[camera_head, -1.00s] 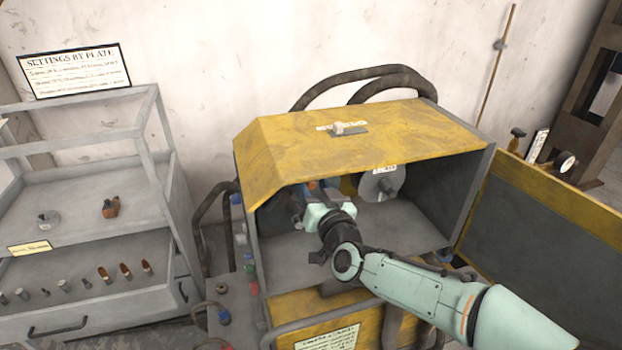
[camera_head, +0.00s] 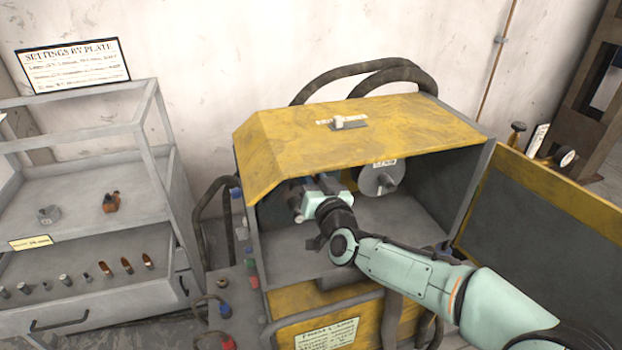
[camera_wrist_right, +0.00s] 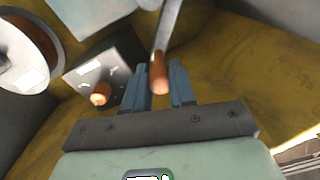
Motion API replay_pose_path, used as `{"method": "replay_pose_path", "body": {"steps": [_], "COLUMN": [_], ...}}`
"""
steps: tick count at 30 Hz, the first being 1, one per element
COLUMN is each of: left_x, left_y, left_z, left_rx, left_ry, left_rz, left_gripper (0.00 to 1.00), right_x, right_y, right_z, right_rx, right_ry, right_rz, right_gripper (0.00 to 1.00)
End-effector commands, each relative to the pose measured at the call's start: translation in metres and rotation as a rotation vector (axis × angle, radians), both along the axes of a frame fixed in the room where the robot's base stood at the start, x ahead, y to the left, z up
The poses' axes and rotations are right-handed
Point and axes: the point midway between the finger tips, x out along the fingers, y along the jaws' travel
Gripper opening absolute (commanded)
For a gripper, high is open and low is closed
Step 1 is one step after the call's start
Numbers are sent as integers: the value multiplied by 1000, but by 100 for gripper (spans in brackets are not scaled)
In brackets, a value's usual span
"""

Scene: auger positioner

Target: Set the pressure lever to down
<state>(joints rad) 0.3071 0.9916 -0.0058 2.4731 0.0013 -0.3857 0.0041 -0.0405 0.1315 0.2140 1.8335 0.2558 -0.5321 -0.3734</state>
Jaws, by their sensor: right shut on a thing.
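The pressure lever (camera_wrist_right: 159,72) shows in the right wrist view as a metal arm with an orange-brown grip, between the two blue-grey fingers of my right gripper (camera_wrist_right: 159,88). The gripper is shut on the grip. In the head view my right gripper (camera_head: 308,196) reaches into the open front of the yellow and grey machine (camera_head: 350,135), at the left of its interior. There the gripper and wrist hide the lever. My left gripper is in neither view.
A white disc (camera_head: 380,180) stands inside the machine, right of my gripper. In the wrist view a small panel (camera_wrist_right: 105,75) with an orange knob (camera_wrist_right: 100,94) lies near the fingers. The machine's open door (camera_head: 550,220) is at right, a grey shelf (camera_head: 90,205) at left.

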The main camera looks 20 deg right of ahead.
Motion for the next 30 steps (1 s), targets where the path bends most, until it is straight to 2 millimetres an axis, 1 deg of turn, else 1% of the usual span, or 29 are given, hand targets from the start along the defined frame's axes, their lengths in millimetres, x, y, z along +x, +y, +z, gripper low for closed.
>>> {"method": "replay_pose_path", "body": {"steps": [1, 5, 8, 12, 13, 18, 23, 24, 25, 30], "left_x": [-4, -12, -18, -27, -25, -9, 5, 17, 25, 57], "left_y": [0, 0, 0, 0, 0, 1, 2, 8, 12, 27], "left_z": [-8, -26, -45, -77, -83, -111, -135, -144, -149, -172], "left_rx": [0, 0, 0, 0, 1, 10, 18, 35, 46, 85], "left_ry": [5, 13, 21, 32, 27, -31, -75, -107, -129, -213], "left_rz": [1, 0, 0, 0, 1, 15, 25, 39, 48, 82], "left_gripper": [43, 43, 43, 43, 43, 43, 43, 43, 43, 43], "right_x": [0, 0, 0, 1, 1, 2, 2, 2, 2, 2], "right_y": [-2, -8, -15, -25, -27, -36, -40, -40, -41, -42], "right_z": [-5, -13, -21, -36, -39, -58, -75, -78, -81, -93], "right_rx": [16, 73, 138, 255, 282, 436, 572, 604, 627, 735], "right_ry": [1, 3, 4, 9, 10, 17, 23, 24, 25, 30], "right_rz": [-1, -3, -3, -4, -4, -3, -2, -1, -1, -1], "right_gripper": [0, 0, 0, 0, 0, 0, 0, 0, 0, 0]}}
